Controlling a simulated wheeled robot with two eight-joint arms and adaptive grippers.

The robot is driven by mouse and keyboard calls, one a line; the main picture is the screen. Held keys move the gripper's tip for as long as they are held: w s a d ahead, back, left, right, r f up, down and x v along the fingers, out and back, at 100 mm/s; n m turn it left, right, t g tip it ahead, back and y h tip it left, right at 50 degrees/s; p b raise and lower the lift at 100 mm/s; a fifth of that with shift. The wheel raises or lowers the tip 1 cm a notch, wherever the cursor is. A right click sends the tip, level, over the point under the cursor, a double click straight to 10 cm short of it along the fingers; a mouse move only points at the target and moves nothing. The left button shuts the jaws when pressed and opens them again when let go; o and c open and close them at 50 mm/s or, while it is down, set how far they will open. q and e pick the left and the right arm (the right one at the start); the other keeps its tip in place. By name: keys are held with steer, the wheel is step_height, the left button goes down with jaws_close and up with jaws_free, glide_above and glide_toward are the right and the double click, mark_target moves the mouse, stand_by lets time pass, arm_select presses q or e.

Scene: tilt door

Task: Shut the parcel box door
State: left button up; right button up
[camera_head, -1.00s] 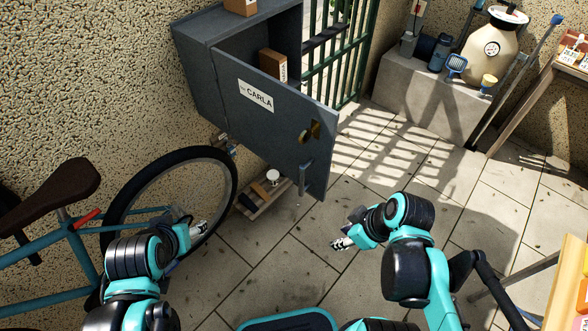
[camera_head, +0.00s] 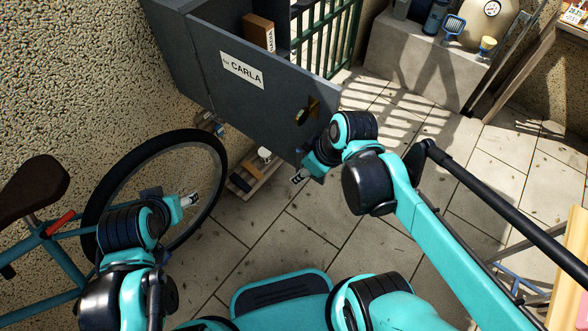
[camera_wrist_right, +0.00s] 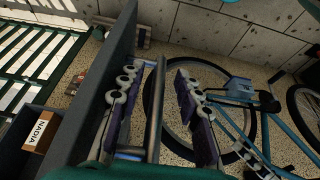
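The grey parcel box door (camera_head: 275,75), labelled CARLA (camera_head: 242,70), stands ajar in front of the box (camera_head: 172,35). Its brass-coloured lock (camera_head: 308,108) is near the free edge. In the right wrist view the door (camera_wrist_right: 112,55) is seen edge-on, with its bar handle (camera_wrist_right: 156,105) beside it. My right gripper (camera_head: 298,177) is at the door's lower free corner. In the right wrist view its fingers (camera_wrist_right: 152,100) are open, with the bar between them; contact is unclear. My left gripper (camera_head: 189,200) is away from the door, in front of the bicycle wheel; its opening is unclear.
A brown parcel labelled NADIA (camera_wrist_right: 40,130) stands inside the box. A bicycle (camera_head: 45,215) leans at the left wall. A small wooden rack (camera_head: 255,175) is on the floor below the door. A green barred gate (camera_head: 325,35) is behind.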

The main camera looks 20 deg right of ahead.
steer(key=shift+w+a+f+b, duration=0.3)
steer(key=shift+w+a+b, duration=0.15)
steer(key=shift+w, duration=0.15)
steer(key=shift+w+a+f+b, duration=0.25)
steer(key=shift+w+a+b, duration=0.15)
steer(key=shift+w, duration=0.2)
jaws_close()
